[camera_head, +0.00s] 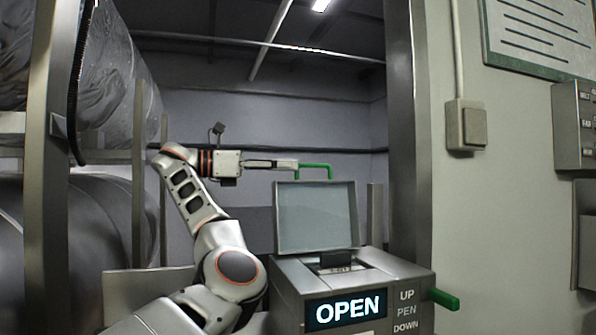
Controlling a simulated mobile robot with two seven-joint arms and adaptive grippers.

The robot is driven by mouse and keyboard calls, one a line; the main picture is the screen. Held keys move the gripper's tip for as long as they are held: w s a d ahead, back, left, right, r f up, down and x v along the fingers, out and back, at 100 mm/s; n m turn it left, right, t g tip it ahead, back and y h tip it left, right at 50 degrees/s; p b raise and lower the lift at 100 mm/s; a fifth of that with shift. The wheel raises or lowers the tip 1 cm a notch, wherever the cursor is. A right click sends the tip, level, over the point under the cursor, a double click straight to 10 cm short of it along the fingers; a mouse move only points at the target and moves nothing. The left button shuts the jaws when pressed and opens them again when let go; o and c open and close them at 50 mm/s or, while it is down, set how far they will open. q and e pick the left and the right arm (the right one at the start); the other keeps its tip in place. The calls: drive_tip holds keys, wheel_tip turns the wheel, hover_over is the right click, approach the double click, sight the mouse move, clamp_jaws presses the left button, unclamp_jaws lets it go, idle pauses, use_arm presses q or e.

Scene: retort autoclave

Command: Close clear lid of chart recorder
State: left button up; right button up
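The chart recorder (290,283) is a grey box at lower centre with a lit "OPEN" display (344,308) on its front. Its clear lid (316,217), a framed pane, stands raised, nearly upright, at the back of the box. A green handle (314,165) rises from the lid's top edge. My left gripper (296,164) points right, with its tip at the handle's left end. I cannot tell whether it touches the handle or whether its fingers are open. My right gripper is out of view.
A green lever (444,299) sticks out from the recorder's right side beside the "UP PEN DOWN" label. A metal post (408,130) and a wall with a switch box (466,125) are on the right. A large vessel (85,250) and an upright frame (48,170) are on the left.

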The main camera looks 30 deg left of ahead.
sight(302, 165)
use_arm(q)
drive_tip(key=shift+w+d, duration=0.2)
drive_tip(key=shift+w, duration=0.05)
drive_tip(key=p+x, duration=0.2)
drive_tip(key=x, duration=0.4)
drive_tip(key=shift+d+p, duration=0.1)
drive_tip(key=shift+p, duration=0.3)
drive_tip(key=shift+w+d, duration=0.25)
drive_tip(key=shift+w, duration=0.15)
drive_tip(key=shift+f, duration=0.1)
clamp_jaws()
